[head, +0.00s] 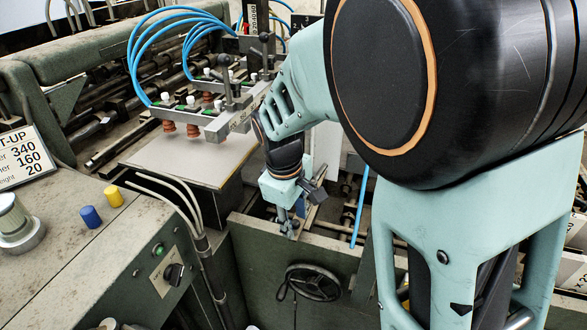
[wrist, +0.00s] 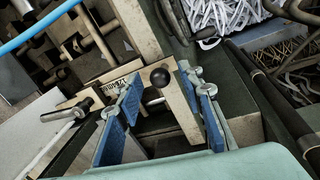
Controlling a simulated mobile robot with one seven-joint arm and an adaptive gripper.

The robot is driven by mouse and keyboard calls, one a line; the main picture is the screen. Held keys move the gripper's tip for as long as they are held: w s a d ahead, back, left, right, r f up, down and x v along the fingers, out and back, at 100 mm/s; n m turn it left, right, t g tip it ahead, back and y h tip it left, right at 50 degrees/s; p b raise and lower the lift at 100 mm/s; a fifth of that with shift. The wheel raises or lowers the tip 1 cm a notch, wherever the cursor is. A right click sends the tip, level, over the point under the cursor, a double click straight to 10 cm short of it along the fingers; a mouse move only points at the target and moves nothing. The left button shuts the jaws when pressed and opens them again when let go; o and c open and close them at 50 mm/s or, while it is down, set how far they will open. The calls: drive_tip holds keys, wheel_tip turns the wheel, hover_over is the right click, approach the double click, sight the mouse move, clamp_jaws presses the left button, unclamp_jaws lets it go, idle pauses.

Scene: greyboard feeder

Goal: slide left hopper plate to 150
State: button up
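My gripper (wrist: 162,92) is open in the wrist view, its two blue-padded fingers apart. A black ball knob (wrist: 160,77) shows in the gap between the fingertips, with no clear contact on either side. The knob sits by a pale upright plate (wrist: 182,108), which looks like a hopper plate; whether it is the left one I cannot tell. A pale scale strip with printed marks (wrist: 62,117) lies left of the knob, its reading too small to be sure of. In the head view my gripper (head: 292,228) points down at the green machine wall; the knob is hidden there.
A set-up card (head: 25,157) at the left shows 340, 160 and 20. A suction bar with blue hoses (head: 195,118) stands over a grey board stack (head: 190,158). A handwheel (head: 313,282) is below my gripper. A metal clamp lever (wrist: 75,112) is close to the left finger.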

clamp_jaws()
idle(0.3)
drive_tip(key=shift+w+d, duration=0.1)
drive_tip(key=w, duration=0.2)
drive_tip(key=w+d, duration=0.2)
drive_tip(key=w, duration=0.1)
drive_tip(key=shift+w, duration=0.35)
unclamp_jaws()
drive_tip(key=shift+s, duration=0.1)
